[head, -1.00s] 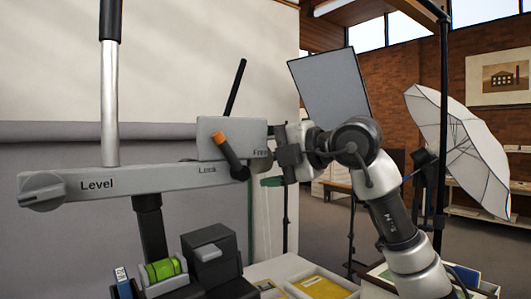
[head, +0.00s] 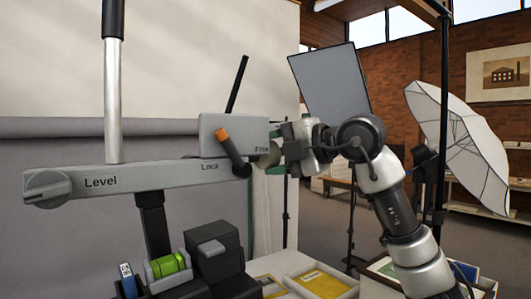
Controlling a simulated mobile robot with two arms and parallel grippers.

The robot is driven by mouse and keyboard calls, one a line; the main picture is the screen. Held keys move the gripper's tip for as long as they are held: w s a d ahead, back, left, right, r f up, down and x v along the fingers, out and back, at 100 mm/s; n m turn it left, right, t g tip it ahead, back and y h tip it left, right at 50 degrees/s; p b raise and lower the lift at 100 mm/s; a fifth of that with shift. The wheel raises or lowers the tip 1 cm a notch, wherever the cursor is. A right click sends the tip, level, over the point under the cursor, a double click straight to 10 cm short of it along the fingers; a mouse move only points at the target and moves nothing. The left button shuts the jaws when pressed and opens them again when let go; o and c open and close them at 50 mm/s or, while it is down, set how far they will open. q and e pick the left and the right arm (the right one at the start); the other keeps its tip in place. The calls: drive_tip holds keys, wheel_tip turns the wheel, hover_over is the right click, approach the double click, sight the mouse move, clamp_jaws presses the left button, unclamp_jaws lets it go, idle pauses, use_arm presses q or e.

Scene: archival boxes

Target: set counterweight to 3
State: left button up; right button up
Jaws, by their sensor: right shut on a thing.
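A grey balance arm (head: 130,177) runs across the view, with a "Level" knob (head: 47,187) at its left end. A round grey knob (head: 268,155), seemingly the counterweight, shows at the right end of the arm, partly hidden. My right gripper (head: 280,147) is shut on this knob from the right. Its fingertips are mostly hidden, and I can read no numbers on the knob. My left gripper is not in view.
Trays with yellow folders (head: 322,284) lie at lower right. A grey panel (head: 331,82) and a white umbrella (head: 455,150) stand behind my right arm.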

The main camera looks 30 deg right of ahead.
drive_tip(key=w+d+r+p, duration=0.1)
drive_tip(key=d+p, duration=0.2)
drive_tip(key=d, duration=0.9)
drive_tip(key=shift+w+d+p, duration=0.35)
drive_tip(key=shift+w, duration=0.05)
drive_tip(key=shift+r, duration=0.1)
drive_tip(key=o, duration=1.3)
drive_tip(key=shift+c, duration=0.2)
drive_tip(key=shift+s, duration=0.1)
drive_tip(key=b+v, duration=0.2)
drive_tip(key=v, duration=0.8)
drive_tip(key=shift+s+d+b, duration=0.2)
drive_tip(key=shift+s+b, duration=0.1)
drive_tip(key=shift+r, duration=0.1)
